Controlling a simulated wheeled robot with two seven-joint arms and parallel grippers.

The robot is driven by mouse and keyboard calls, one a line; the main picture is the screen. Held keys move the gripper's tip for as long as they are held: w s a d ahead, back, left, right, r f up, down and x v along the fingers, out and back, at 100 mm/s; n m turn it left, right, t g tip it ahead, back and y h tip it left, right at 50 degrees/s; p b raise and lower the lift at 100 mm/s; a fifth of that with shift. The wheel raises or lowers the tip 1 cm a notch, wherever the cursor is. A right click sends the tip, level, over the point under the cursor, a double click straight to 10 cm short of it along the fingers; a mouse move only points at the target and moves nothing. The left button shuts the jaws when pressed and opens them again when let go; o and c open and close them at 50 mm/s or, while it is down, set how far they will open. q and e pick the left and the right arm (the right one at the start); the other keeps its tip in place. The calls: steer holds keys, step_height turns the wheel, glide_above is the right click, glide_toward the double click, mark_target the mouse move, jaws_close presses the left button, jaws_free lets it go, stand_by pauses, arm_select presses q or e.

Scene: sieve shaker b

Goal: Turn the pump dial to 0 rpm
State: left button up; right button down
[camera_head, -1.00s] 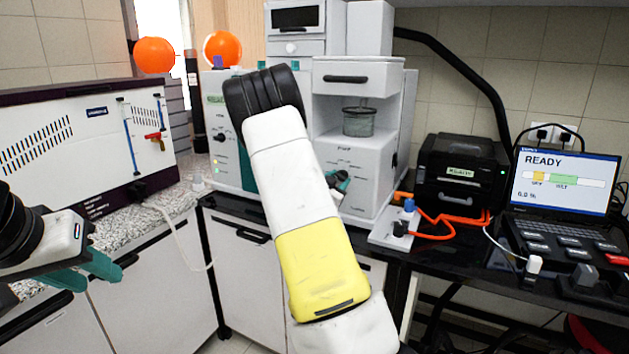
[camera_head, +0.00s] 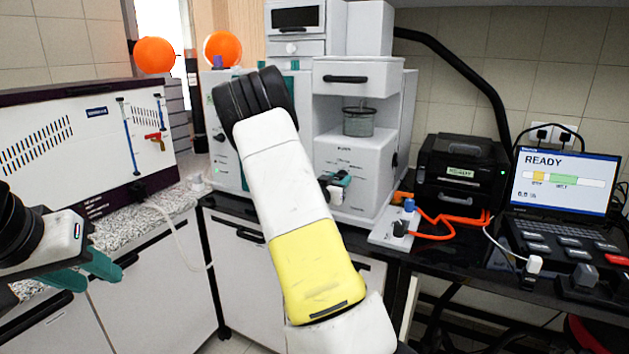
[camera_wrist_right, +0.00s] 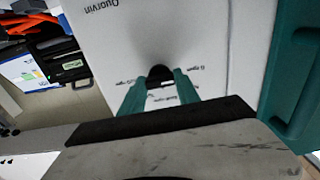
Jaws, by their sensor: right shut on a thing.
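The pump dial is a small black knob (camera_wrist_right: 160,74) on a white panel in the right wrist view. My right gripper (camera_wrist_right: 158,84) has its teal fingers on either side of the knob and is shut on it. A pale mark shows at the knob's lower edge; the small labels around it are too small to read. In the head view my right gripper (camera_head: 337,186) is at the front of the white pump housing (camera_head: 352,158), and the dial is largely hidden there. My left gripper (camera_head: 88,270) is empty, its teal fingers apart, at the lower left.
A black printer (camera_head: 461,170), orange cable (camera_head: 455,224) and laptop reading READY (camera_head: 563,184) stand to the right. A white cabinet machine (camera_head: 80,140) stands at the left on the speckled counter.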

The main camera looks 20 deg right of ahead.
steer(key=shift+f, duration=0.1)
steer(key=c, duration=0.9)
jaws_free()
steer(key=v, duration=0.8)
